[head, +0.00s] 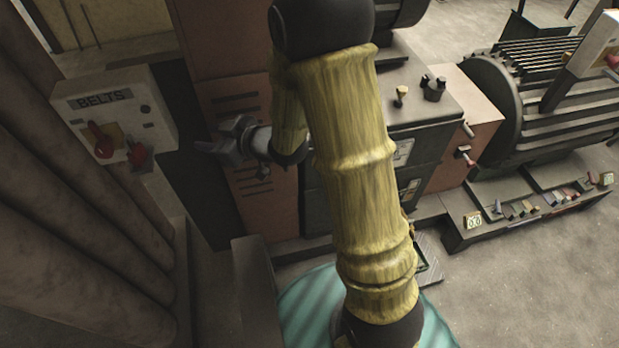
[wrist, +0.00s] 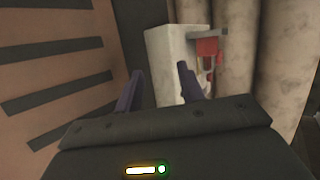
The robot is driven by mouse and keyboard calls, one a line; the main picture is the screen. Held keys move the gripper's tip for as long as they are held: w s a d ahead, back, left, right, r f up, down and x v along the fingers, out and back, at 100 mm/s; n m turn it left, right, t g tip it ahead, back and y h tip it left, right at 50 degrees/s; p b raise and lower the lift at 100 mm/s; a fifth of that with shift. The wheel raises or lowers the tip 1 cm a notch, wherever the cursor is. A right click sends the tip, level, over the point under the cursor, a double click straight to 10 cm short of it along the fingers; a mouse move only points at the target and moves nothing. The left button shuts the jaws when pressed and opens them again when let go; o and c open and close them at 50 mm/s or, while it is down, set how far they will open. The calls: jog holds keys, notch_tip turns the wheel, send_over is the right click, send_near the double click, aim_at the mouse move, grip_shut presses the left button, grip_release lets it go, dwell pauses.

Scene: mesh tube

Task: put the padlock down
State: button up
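My gripper (head: 212,138) is in front of the slotted brown cabinet, to the right of the grey BELTS box, and points toward it. In the wrist view its two dark fingers (wrist: 160,88) stand apart with nothing visible held between them. A red piece with a dark part (head: 138,156) is on the lower right front of the BELTS box; I cannot tell for sure whether it is the padlock. Red parts on the box also show beyond the right finger in the wrist view (wrist: 207,48). No padlock can be made out in my gripper.
The BELTS box (head: 122,108) also carries a red knob (head: 100,140). Thick brown pipes (head: 70,220) stand at the left. The slotted cabinet (head: 262,205) is close behind my gripper. At the right, a low ledge (head: 500,226) with several small coloured items runs before a ribbed drum (head: 545,110).

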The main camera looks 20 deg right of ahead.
jog(key=s+d+f+m+h, duration=0.1)
jog(key=d+m+h, duration=0.4)
jog(key=d, duration=0.4)
jog(key=s+d+m+g+h, duration=0.2)
jog(key=s+d+g, duration=0.1)
jog(key=s, duration=0.5)
jog(key=s+d+f+m+g+h, duration=0.1)
jog(key=s+d+m+g+h, duration=0.2)
jog(key=s+d, duration=0.3)
jog(key=s+g, duration=0.1)
jog(key=s, duration=0.1)
jog(key=shift+s+g+h, duration=0.3)
jog(key=shift+s, duration=0.1)
jog(key=shift+f, duration=0.1)
jog(key=c, duration=0.4)
jog(key=shift+d, duration=0.1)
jog(key=shift+c, duration=0.2)
